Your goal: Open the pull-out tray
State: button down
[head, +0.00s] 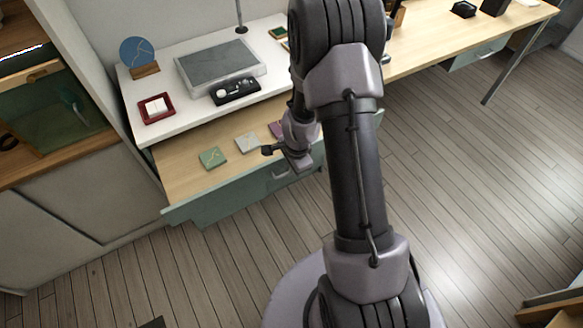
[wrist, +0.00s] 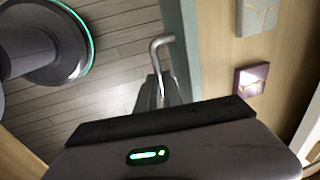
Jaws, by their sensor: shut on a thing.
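The pull-out tray (head: 180,157) extends from under the white worktop, with a pale wood bed and a grey-green front (head: 240,192). Its metal handle (head: 281,173) is on the front face. In the wrist view the bent handle (wrist: 161,44) rises from between the fingers, beside the tray's front edge (wrist: 183,40). My gripper (head: 294,163) is at the tray front, shut on the handle; it also shows in the wrist view (wrist: 160,98). The fingertips' contact is partly hidden.
On the tray bed lie a green tile (head: 212,157), a pale tile (head: 246,142) and a mauve tile (head: 275,129). The white worktop (head: 183,118) above holds a grey slab (head: 220,62), a red dish (head: 155,108) and a black holder (head: 235,91).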

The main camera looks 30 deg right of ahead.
jog(key=shift+s, duration=0.2)
jog(key=c, duration=1.5)
grip_release()
jog(key=shift+r, duration=0.1)
jog(key=s+r+p, duration=0.1)
jog(key=r+p, duration=0.2)
jog(key=r, duration=0.2)
jog(key=s+r+p, duration=0.1)
jog(key=r+p, duration=0.2)
jog(key=r, duration=0.3)
jog(key=s+r+p, duration=0.1)
jog(key=r+p, duration=0.2)
jog(key=r, duration=0.3)
jog(key=shift+s, duration=0.2)
